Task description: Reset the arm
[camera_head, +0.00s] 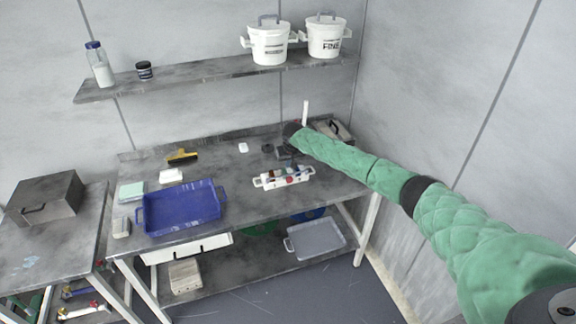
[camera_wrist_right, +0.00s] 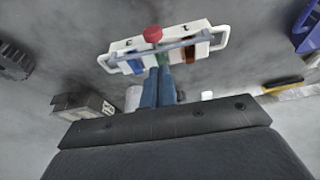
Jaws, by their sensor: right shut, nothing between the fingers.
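My right arm, in a green padded sleeve, reaches in from the right in the head view. Its gripper (camera_head: 284,154) is above the back right of the workbench (camera_head: 240,215), behind the white caddy (camera_head: 270,183). In the right wrist view the fingers (camera_wrist_right: 158,86) are together with nothing between them. They point toward the white caddy (camera_wrist_right: 118,64), which has a grey bar and a red knob. The fingertips overlap its near edge in the picture; I cannot tell whether they touch. My left gripper is not in view.
A blue tray (camera_head: 182,210) and a yellow-black brush (camera_head: 183,156) are on the bench's left. A dark box with a handle (camera_head: 334,131) stands behind the arm, near the right wall. White buckets (camera_head: 269,45) (camera_head: 325,38) stand on the shelf (camera_head: 200,76) above.

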